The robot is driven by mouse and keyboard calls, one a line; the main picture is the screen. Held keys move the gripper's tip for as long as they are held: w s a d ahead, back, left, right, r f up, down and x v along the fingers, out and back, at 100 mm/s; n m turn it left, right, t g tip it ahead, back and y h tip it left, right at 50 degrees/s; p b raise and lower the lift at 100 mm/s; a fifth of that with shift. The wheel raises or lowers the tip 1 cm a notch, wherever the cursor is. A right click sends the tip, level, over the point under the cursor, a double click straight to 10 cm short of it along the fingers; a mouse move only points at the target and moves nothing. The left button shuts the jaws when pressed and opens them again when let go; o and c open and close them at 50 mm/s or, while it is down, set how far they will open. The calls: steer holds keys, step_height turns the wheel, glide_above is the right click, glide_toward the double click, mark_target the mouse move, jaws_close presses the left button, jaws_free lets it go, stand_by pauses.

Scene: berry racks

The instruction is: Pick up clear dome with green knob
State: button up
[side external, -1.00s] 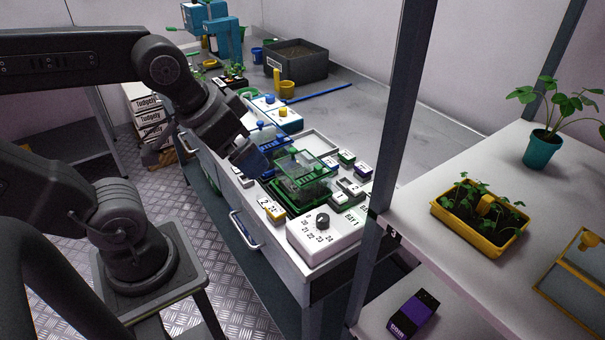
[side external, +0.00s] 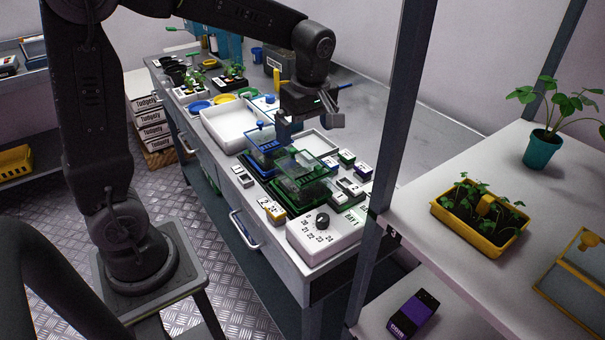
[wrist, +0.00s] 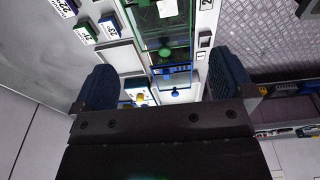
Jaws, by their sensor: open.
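The clear dome with green edging (side external: 303,165) sits on a dark green tray on the bench in the side view. In the wrist view, the clear dome (wrist: 172,12) is at the top, with its round green knob (wrist: 165,50) towards the picture's middle. My gripper (side external: 293,127) is above the bench, behind the green-edged dome and near the blue-edged unit. In the wrist view, my gripper (wrist: 162,82) is open and empty, its two dark blue fingers wide apart. The knob is hard to make out in the side view.
A clear unit with blue edging and a blue knob (wrist: 175,92) stands close beside the green one. Small labelled boxes (side external: 346,156), a grey tray (side external: 322,137) and a white dial box (side external: 323,235) surround them. A white tray (side external: 215,130) lies further left. A post (side external: 400,110) stands at right.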

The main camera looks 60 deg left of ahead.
mark_target(303, 167)
steer(key=f, duration=0.8)
steer(key=a+f, duration=0.1)
steer(key=f, duration=0.3)
steer(key=c, duration=0.6)
